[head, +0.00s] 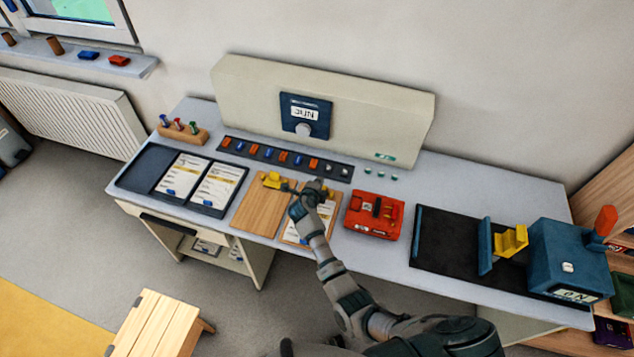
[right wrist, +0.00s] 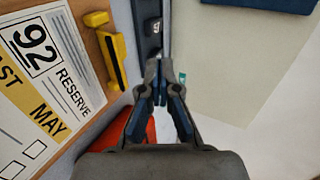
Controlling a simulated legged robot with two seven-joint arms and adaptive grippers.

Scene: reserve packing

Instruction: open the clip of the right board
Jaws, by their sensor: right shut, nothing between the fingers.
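The right board (head: 334,213) is a wooden clipboard with a printed sheet, partly hidden by my right arm in the head view. The right wrist view shows its wooden edge (right wrist: 72,8), its yellow clip (right wrist: 112,58) and the sheet (right wrist: 40,75) reading 92 and RESERVE. I cannot tell whether the clip is open or shut. My right gripper (head: 314,187) is at the board's far end; its fingertips (right wrist: 160,84) are together and empty, beside the clip and apart from it. The left board (head: 257,212) is bare wood with a yellow clip (head: 272,180). My left gripper is not in view.
A dark strip (head: 230,150) with several orange and blue pieces lies behind the boards. A red device (head: 375,215) stands close to the right. Dark trays with sheets (head: 216,188) lie left. A blue machine (head: 568,258) stands far right.

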